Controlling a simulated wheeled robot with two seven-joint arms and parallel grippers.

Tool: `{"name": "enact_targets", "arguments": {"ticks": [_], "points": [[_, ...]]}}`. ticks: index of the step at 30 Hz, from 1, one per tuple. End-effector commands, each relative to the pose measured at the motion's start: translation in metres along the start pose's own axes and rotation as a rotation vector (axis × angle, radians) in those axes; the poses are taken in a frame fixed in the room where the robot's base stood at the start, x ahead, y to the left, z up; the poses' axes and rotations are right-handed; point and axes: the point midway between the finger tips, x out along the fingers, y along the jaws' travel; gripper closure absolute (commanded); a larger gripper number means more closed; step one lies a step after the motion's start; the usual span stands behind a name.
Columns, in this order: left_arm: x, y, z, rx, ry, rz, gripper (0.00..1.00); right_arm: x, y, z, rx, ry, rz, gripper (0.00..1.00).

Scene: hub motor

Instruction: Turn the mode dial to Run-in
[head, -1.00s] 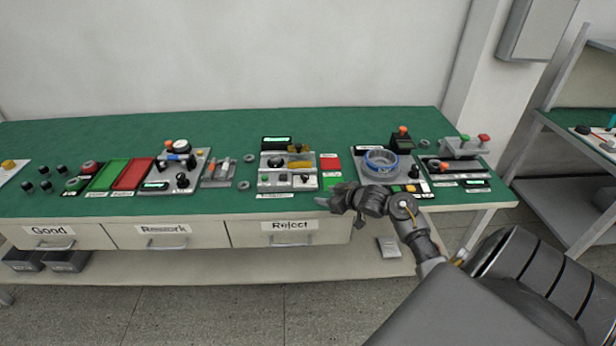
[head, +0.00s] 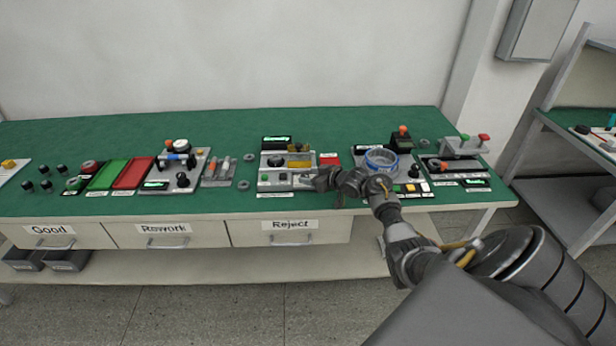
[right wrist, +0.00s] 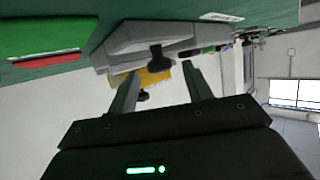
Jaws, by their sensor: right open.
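A grey test fixture (head: 265,184) stands mid-bench with a display, a large black knob (head: 277,161), a yellow part (head: 299,161) and small controls on its front panel. My right gripper (head: 306,181) reaches the right end of that panel and covers the small black knob there. In the right wrist view a black knob (right wrist: 155,54) on the grey panel shows just beyond and between the fingertips of my open right gripper (right wrist: 160,71); contact cannot be told. Which knob is the mode dial cannot be read. My left gripper is out of view.
A fixture with a blue ring (head: 381,160) stands right of the gripper, close to my forearm. A red pad (head: 329,159) lies just behind the gripper. Other fixtures and green and red trays stand left. The bench (head: 225,207) has a bare front strip.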

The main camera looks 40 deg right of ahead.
Motion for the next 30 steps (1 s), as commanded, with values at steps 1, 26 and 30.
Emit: {"name": "enact_targets", "arguments": {"ticks": [1,26,30], "points": [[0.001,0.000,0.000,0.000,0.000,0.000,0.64,0.006,0.000,-0.001,0.001,0.001,0.000,0.50],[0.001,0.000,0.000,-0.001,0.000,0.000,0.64,0.016,0.000,0.000,-0.002,0.000,0.001,0.94],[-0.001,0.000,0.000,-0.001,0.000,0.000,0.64,0.015,0.000,-0.001,0.002,-0.001,0.009,0.94]]}}
